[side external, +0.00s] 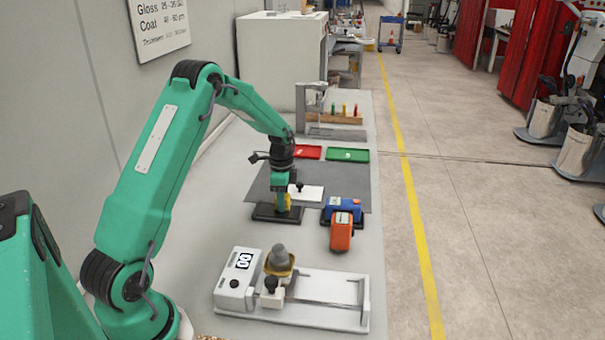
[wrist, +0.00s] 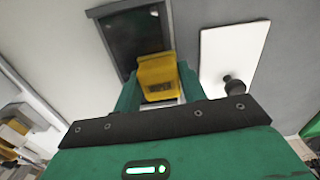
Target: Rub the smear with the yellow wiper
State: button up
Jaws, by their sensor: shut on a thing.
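My gripper (side external: 284,205) points down over a black tray (side external: 262,214) on the bench. In the wrist view its green fingers (wrist: 159,86) are shut on the yellow wiper (wrist: 157,70). The wiper (side external: 288,200) also shows as a small yellow patch beside the fingers in the side view. In the wrist view it overlaps the near end of the black tray (wrist: 122,42); I cannot tell whether it touches it. I cannot make out a smear in either view.
A white plate with a black knob (side external: 312,194) lies on the grey mat (side external: 345,180), close to my gripper. A blue and orange device (side external: 342,220) stands to the right. A white coater (side external: 320,300) is nearer the camera. Red and green trays (side external: 347,155) lie behind.

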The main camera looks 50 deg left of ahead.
jog(key=shift+r, duration=4.05)
jog(key=shift+s+d, duration=0.1)
